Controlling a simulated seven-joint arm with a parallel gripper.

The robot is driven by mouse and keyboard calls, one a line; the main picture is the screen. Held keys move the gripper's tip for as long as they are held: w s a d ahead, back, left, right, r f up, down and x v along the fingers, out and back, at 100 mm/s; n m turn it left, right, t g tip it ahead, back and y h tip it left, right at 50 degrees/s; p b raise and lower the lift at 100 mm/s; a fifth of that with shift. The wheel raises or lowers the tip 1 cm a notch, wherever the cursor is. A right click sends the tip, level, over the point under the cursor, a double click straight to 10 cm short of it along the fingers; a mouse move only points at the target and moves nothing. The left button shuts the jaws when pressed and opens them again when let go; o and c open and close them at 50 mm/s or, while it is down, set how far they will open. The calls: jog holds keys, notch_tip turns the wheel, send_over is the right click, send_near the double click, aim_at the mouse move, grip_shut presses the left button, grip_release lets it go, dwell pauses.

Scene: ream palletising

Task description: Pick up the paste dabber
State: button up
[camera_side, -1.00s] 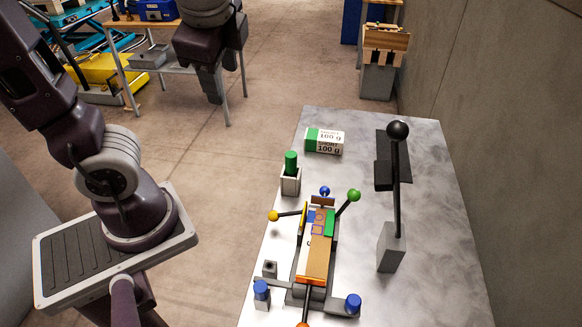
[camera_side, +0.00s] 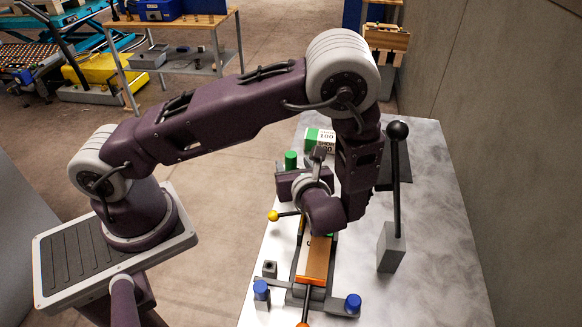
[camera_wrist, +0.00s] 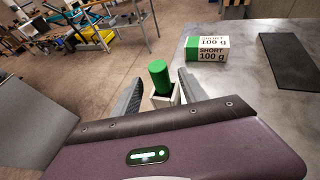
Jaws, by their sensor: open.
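The paste dabber, which I take to be the green-topped cylinder (camera_wrist: 158,74), stands nearly upright in a pale square holder (camera_wrist: 166,99). In the side view, its green top (camera_side: 290,159) shows just beyond my gripper, and the holder is mostly hidden there. My gripper (camera_wrist: 160,82) is open, with one dark finger to the left of the dabber and one to the right. The dabber appears between the fingers in the wrist view; I cannot tell how far beyond the tips it is. The fingertips are not clear in the side view.
A green and white "SHORT 100 g" ream (camera_wrist: 207,50) lies behind and right of the dabber. A dark flat plate (camera_wrist: 290,60) is farther right. A tall black-knobbed lever (camera_side: 397,180) and a clamp fixture with a brown board (camera_side: 317,258) stand on the grey table (camera_side: 440,240).

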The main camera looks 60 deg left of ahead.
jog(key=x, duration=0.7)
jog(key=shift+f, duration=0.45)
grip_shut()
